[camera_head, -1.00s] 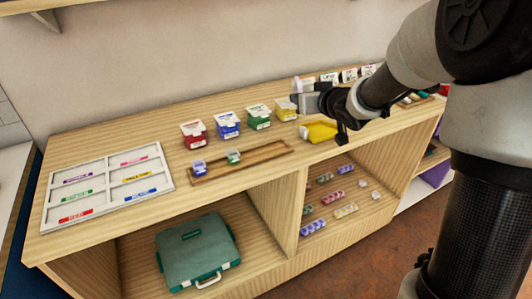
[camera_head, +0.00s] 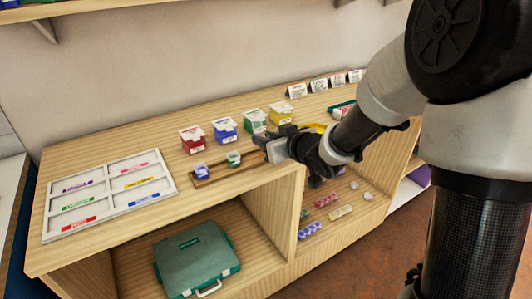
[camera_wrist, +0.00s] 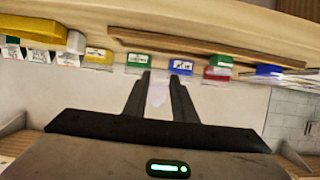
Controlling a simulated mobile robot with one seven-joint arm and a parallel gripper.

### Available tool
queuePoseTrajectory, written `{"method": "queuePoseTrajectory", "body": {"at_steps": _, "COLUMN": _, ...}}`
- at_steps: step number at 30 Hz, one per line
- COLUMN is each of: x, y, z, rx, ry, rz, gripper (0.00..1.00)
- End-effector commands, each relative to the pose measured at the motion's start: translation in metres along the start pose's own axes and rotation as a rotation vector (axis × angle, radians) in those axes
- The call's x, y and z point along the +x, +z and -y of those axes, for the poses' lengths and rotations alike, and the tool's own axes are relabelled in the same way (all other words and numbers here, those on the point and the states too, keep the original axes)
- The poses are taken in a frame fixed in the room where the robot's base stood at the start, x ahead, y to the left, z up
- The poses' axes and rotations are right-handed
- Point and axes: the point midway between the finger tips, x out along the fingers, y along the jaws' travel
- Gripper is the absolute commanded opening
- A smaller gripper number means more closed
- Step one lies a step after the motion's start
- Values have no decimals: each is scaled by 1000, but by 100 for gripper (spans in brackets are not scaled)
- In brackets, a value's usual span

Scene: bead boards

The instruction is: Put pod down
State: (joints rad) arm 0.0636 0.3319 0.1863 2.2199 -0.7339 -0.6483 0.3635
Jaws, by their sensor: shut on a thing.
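My gripper (camera_wrist: 158,88) is shut on a small pale pod (camera_wrist: 158,93), which shows whitish between the two dark fingers in the wrist view. In the head view my gripper (camera_head: 268,149) is over the shelf top, by the right end of a shallow wooden tray (camera_head: 215,178). The arm and gripper hide that end of the tray. A blue pod (camera_head: 201,171) and a green pod (camera_head: 234,158) stand in the tray. I cannot tell the gap between the held pod and the surface.
Red (camera_head: 192,139), blue (camera_head: 225,130), green (camera_head: 254,120) and yellow (camera_head: 281,113) boxes stand behind the tray. A yellow item (camera_head: 314,127) is partly hidden by my gripper. A white labelled board (camera_head: 110,190) lies left. A teal case (camera_head: 196,258) sits below.

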Motion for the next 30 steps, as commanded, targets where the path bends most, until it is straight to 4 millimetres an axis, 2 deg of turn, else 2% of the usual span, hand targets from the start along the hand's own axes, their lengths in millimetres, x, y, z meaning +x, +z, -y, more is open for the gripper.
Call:
{"method": "queuePoseTrajectory", "body": {"at_steps": 6, "x": 13, "y": 31, "z": 0, "rx": 3, "ry": -1, "rz": 3, "gripper": 3}}
{"method": "queuePoseTrajectory", "body": {"at_steps": 18, "x": 15, "y": 35, "z": 0, "rx": 0, "ry": 0, "rz": 1, "gripper": 3}}
{"method": "queuePoseTrajectory", "body": {"at_steps": 19, "x": 14, "y": 35, "z": 0, "rx": 0, "ry": 0, "rz": 0, "gripper": 26}}
{"method": "queuePoseTrajectory", "body": {"at_steps": 22, "x": 14, "y": 34, "z": 0, "rx": 0, "ry": 0, "rz": 1, "gripper": 43}}
{"method": "queuePoseTrajectory", "body": {"at_steps": 30, "x": 14, "y": 34, "z": 0, "rx": 1, "ry": 0, "rz": 1, "gripper": 43}}
